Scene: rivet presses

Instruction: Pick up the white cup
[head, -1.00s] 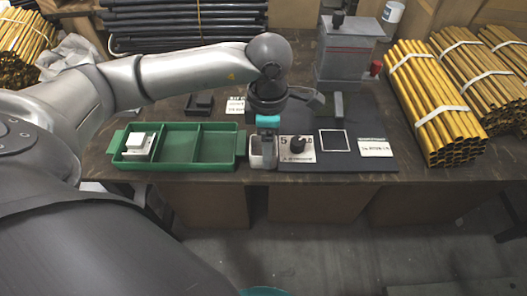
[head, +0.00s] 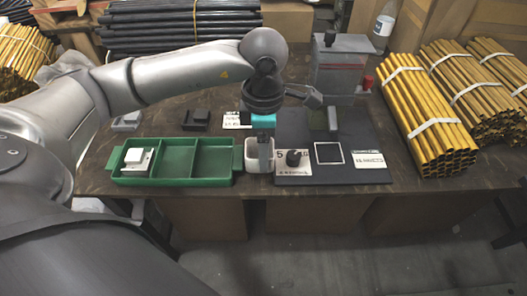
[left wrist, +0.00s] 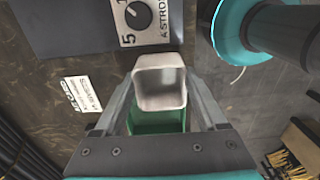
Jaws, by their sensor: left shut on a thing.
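The white cup (head: 251,163) is small and square with rounded corners. In the head view it is upright between the green tray and the dark press base. My left gripper (head: 260,150) comes down on it from above and is shut on it. In the left wrist view the fingers (left wrist: 160,100) lie on either side of the cup (left wrist: 160,88), and its open mouth shows. The gap under the cup, if any, is too small to tell. My right gripper is not in view.
The green tray (head: 172,182) stands left of the cup with a white block (head: 137,158) in its left compartment. The press (head: 341,65) and its dark base plate (head: 340,178) with a black knob (head: 293,158) are to the right. Brass tube bundles (head: 430,125) lie farther right.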

